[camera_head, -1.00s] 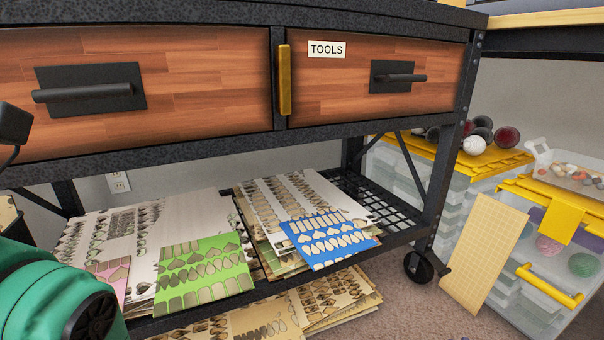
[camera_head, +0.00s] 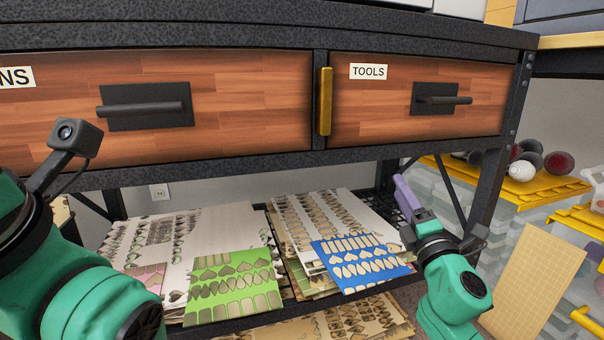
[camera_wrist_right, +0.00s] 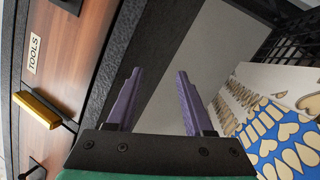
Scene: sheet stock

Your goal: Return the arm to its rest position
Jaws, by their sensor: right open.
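My right gripper (camera_head: 404,197) has purple fingers and shows at the right in the head view, in front of the cart's lower shelf and right of the blue sheet (camera_head: 361,262). In the right wrist view its two fingers (camera_wrist_right: 160,92) stand apart with nothing between them. The blue sheet also shows at the right of the wrist view (camera_wrist_right: 282,135), clear of the fingers. My left arm comes in at the lower left of the head view, but its gripper fingers are out of view.
Above are wooden drawers with dark handles (camera_head: 146,107) and a TOOLS label (camera_head: 368,71). The shelf holds a green sheet (camera_head: 233,285) and several patterned sheets. A tan board (camera_head: 535,285) leans at right, near bins with yellow lids (camera_head: 520,185).

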